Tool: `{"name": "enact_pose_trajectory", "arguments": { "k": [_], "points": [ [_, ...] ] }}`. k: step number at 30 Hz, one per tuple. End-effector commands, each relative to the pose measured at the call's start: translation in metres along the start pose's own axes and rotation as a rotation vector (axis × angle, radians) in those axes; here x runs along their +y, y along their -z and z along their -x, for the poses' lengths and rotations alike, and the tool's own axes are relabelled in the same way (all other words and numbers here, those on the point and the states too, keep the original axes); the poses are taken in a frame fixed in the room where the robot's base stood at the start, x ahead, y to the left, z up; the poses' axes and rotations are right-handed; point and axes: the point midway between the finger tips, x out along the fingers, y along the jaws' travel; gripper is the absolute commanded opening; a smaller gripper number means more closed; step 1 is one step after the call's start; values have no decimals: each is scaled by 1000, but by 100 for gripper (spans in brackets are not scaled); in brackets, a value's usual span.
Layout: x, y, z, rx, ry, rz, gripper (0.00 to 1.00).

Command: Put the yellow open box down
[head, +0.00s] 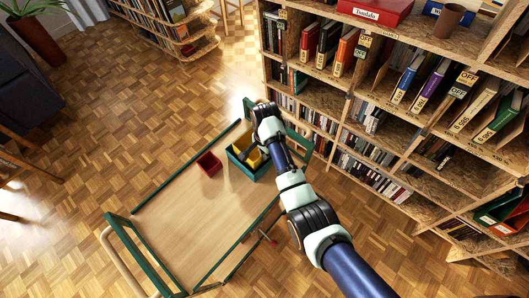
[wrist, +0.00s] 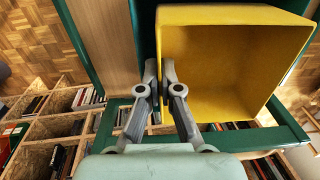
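The yellow open box (head: 254,159) shows in the head view on or just above a teal box (head: 242,168) at the cart's far end; my gripper (head: 257,147) and arm partly cover it. In the wrist view the yellow box (wrist: 230,70) fills the upper right, with its open side and inside facing the camera. My gripper (wrist: 158,78) is closed on its left wall, one finger on each side. I cannot tell whether the yellow box touches the teal one.
A wooden-topped cart (head: 185,222) with a green frame stands on the parquet. A small red box (head: 208,164) sits left of the teal box. The cart's near half is bare. A tall bookshelf (head: 410,110) with books and binders stands close on the right.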

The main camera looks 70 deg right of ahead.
Motion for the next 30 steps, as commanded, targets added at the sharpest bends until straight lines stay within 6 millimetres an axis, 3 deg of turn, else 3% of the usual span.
{"name": "enact_pose_trajectory", "arguments": {
  "k": [4, 10, 20, 23, 30],
  "points": [
    [0, 0, -2, 0, 0, 0, 0],
    [0, 0, -2, 0, 0, 0, 31],
    [0, 0, 3, 1, 2, 0, 31],
    [-1, 0, 20, 2, 3, 0, 31],
    [-2, 1, 83, 2, 5, 0, 31]
  ]
}}
